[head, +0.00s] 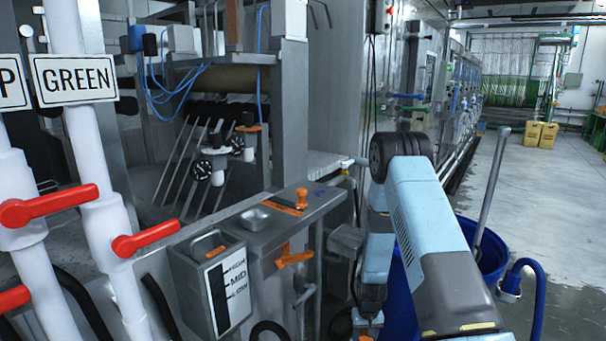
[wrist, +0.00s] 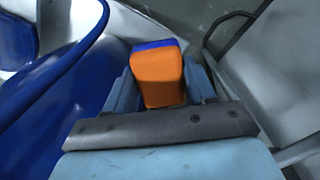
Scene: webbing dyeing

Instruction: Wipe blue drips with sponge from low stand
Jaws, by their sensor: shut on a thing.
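The sponge (wrist: 158,82), an orange block with a blue layer along its far edge, sits between the two fingers of my gripper (wrist: 163,92) in the wrist view. My gripper is shut on it. In the head view my arm reaches down at the right of the grey ledge (head: 262,235), and my gripper is low at the bottom edge, mostly cut off. A small bluish mark (head: 322,191) shows on the ledge near an orange handle; I cannot tell whether it is a drip. I cannot make out the low stand clearly.
A blue barrel (head: 490,252) with a rod stands right behind my arm; its blue rim (wrist: 60,85) is close left of my gripper. A level box (head: 208,290) and red-handled valves (head: 145,238) are at left.

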